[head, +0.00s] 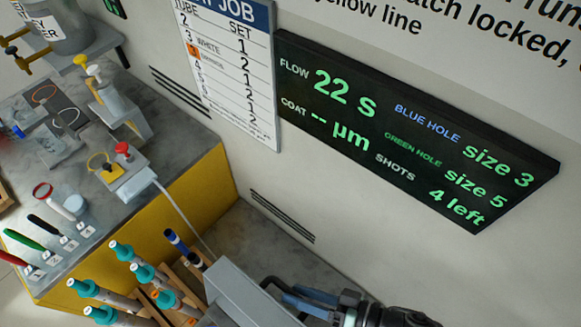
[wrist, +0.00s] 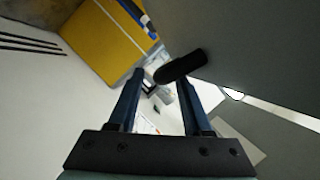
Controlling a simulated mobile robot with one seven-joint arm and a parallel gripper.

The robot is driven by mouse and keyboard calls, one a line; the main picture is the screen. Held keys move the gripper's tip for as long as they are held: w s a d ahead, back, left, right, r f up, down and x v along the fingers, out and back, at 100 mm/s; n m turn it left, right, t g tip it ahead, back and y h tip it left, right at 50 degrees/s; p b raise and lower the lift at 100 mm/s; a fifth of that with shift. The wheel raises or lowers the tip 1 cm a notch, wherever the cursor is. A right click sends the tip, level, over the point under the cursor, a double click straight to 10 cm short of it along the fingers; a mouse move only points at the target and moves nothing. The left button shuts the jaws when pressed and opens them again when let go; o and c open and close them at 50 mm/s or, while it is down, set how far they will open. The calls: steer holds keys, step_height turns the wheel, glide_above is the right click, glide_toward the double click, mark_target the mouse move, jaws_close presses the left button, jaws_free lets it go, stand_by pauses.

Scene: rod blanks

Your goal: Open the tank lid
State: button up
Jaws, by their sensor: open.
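A grey tank (head: 55,25) with a partly cut-off label stands at the upper left of the head view. Its top is outside the picture, so I cannot see a lid on it there. My gripper is at the bottom of the head view (head: 298,303), beside a grey box (head: 245,295), far from that tank. In the wrist view its two blue fingers (wrist: 161,80) are apart with nothing held. A black rounded bar (wrist: 180,67) lies across the right fingertip, next to a large grey surface (wrist: 245,45). I cannot tell whether they touch, or whether the bar belongs to a lid.
A black display (head: 415,130) hangs on the wall. The grey counter (head: 255,235) is partly bare.

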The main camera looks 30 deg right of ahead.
steer(key=shift+x, duration=1.25)
jaws_close()
stand_by(0.5)
